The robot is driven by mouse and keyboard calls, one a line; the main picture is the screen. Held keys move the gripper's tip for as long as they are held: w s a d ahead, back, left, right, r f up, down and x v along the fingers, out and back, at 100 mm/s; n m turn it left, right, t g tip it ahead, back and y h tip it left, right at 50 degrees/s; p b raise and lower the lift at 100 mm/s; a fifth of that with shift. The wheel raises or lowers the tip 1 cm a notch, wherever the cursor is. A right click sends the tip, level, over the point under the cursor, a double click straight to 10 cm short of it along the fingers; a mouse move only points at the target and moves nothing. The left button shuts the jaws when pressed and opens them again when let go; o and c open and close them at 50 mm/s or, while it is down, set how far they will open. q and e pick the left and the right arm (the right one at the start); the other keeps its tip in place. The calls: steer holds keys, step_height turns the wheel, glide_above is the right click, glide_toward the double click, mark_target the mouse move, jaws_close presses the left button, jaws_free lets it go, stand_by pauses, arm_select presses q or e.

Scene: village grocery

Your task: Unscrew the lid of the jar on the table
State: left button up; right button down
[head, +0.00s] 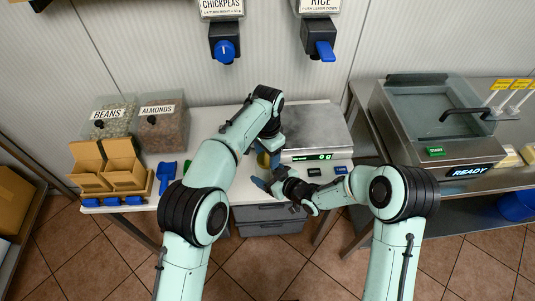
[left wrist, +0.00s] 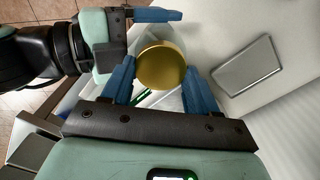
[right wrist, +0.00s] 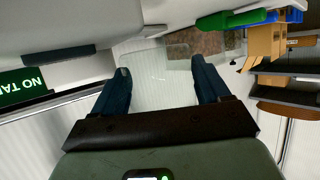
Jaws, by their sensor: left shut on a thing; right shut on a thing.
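The jar stands on the white table, mostly hidden by my arms in the head view; a bit of its gold lid (head: 263,159) shows there. The round gold lid (left wrist: 161,67) shows from above in the left wrist view. My left gripper (head: 267,150) points down from above, its blue fingers shut on the lid from two sides. My right gripper (head: 262,181) reaches in low from the front, shut on the clear jar body (right wrist: 160,88), which shows between its fingers in the right wrist view. I cannot tell whether the lid has turned.
A scale (head: 315,125) stands just right of the jar, its display reading 0 g. To the left are a blue scoop (head: 167,175), cardboard boxes (head: 122,163), and bins of beans (head: 112,121) and almonds (head: 163,131). A sealing machine (head: 430,125) is at right.

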arm_select(q)
steer(key=n, duration=0.4)
steer(key=shift+w+r+n, duration=0.1)
steer(key=shift+w+n, duration=0.1)
steer(key=shift+n, duration=0.1)
arm_select(e)
steer(key=shift+s+a, duration=0.15)
steer(key=shift+a, duration=0.15)
arm_select(q)
steer(key=n, duration=0.4)
steer(key=shift+a+n, duration=0.1)
steer(key=shift+n, duration=0.2)
steer(key=n, duration=0.4)
steer(key=shift+a, duration=0.1)
steer(key=n, duration=0.4)
steer(key=shift+s, duration=0.1)
steer(key=shift+r, duration=0.15)
steer(key=shift+r, duration=0.95)
arm_select(e)
steer(key=shift+d, duration=0.2)
arm_select(q)
steer(key=shift+a, duration=0.1)
